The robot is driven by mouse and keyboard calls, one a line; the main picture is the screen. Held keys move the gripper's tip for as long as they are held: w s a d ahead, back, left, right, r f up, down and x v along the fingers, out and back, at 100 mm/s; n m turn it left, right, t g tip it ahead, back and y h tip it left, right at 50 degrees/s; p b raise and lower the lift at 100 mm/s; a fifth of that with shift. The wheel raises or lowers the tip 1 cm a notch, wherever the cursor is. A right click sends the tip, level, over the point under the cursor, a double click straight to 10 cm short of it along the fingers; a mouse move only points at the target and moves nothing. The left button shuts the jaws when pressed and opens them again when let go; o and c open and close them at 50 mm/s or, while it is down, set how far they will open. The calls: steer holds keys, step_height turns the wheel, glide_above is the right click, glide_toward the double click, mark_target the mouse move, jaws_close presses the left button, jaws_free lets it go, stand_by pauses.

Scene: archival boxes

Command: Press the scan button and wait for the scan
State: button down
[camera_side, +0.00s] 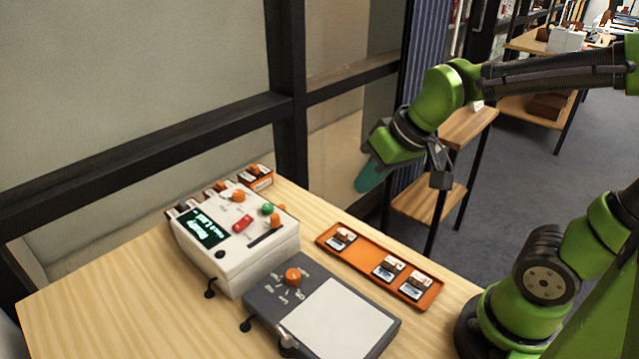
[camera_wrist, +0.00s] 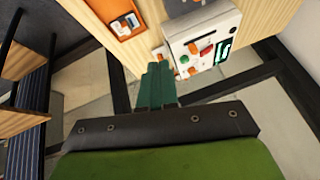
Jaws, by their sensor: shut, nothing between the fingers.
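A white box-shaped device (camera_side: 262,262) stands on the wooden table in the side view. I cannot read which of these is the scan button. The device also shows in the wrist view (camera_wrist: 203,22), with its green button (camera_wrist: 184,60). My gripper (camera_side: 364,184) is shut and empty, with teal fingers. It is in the air to the right of and behind the device, apart from it. Its fingers also show in the wrist view (camera_wrist: 160,68).
A dark grey device (camera_side: 262,305) with a pale plate (camera_side: 342,320) and an orange knob (camera_side: 292,276) lies at the front. An orange tray (camera_side: 325,242) with several small cards is to its right. A dark-framed window wall (camera_side: 287,130) stands behind the table.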

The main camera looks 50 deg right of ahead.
steer(key=w+a+f+n+t, duration=0.1)
steer(key=w+a+f+n, duration=0.1)
steer(key=w+n, duration=0.35)
steer(key=w+a+f+n, duration=0.2)
steer(key=w+n, duration=0.1)
steer(key=w, duration=0.6)
step_height(320, 180, up, 3)
steer(key=n+t, duration=0.2)
steer(key=n, duration=0.3)
glide_above(270, 209)
steer(key=shift+y, duration=0.3)
steer(key=shift+f, duration=0.2)
steer(key=shift+f, duration=4.3)
steer(key=shift+f, duration=0.1)
steer(key=shift+f, duration=0.3)
